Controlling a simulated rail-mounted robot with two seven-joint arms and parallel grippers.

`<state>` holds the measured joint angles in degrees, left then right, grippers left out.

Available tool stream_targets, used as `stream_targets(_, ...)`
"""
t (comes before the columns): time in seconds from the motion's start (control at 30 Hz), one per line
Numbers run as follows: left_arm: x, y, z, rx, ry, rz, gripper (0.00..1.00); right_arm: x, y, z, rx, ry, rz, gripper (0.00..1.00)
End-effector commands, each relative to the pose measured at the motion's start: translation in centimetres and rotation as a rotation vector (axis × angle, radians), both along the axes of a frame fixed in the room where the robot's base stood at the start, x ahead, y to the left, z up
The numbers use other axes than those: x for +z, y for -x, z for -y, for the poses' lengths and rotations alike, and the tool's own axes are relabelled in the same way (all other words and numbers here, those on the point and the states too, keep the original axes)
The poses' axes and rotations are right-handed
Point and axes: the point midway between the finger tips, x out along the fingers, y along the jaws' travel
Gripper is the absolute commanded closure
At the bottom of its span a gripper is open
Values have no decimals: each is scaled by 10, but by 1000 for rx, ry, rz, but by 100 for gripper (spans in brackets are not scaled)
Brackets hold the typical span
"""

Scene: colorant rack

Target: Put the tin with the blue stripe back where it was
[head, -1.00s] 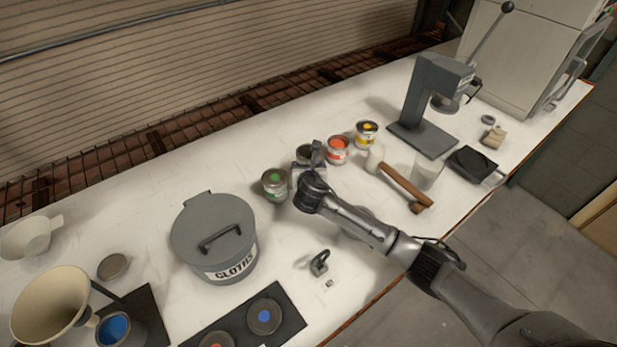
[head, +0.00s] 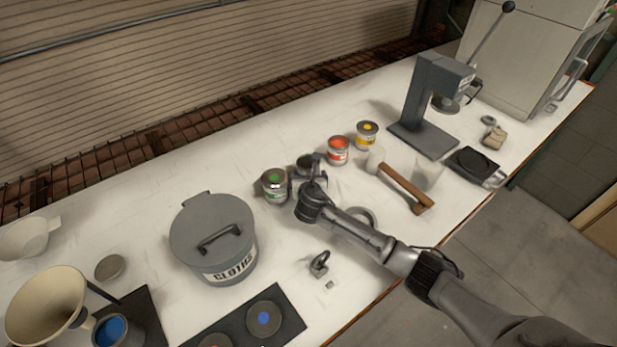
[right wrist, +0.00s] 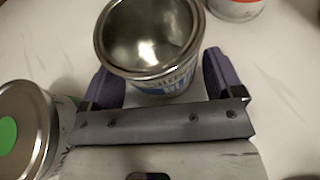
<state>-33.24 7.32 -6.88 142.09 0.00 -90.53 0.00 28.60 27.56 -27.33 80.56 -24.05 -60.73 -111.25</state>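The blue-striped tin (head: 304,162) is open-topped and metallic. It stands upright in the row between the green-marked tin (head: 274,186) and the orange tin (head: 338,151). In the right wrist view the striped tin (right wrist: 150,45) shows part of its blue label. The fingers also show in the right wrist view (right wrist: 163,75). The tin's base is hidden, but it appears at table level. My left gripper is not in view.
A yellow tin (head: 367,134) stands beyond the orange one. A grey cloths bin (head: 215,240) stands at the left. A round ring (head: 362,216) is under my arm.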

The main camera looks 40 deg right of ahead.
Motion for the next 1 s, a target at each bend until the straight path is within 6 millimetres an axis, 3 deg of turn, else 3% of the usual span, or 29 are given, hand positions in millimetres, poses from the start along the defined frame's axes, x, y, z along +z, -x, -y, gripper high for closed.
stream_targets(0.17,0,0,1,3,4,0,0,4,1,-1,0,1,-1,13)
stream_targets(0.6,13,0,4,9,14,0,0,23,37,-27,1,1,1,13)
stream_targets(1.0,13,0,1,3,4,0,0,24,41,-29,-1,1,1,13)
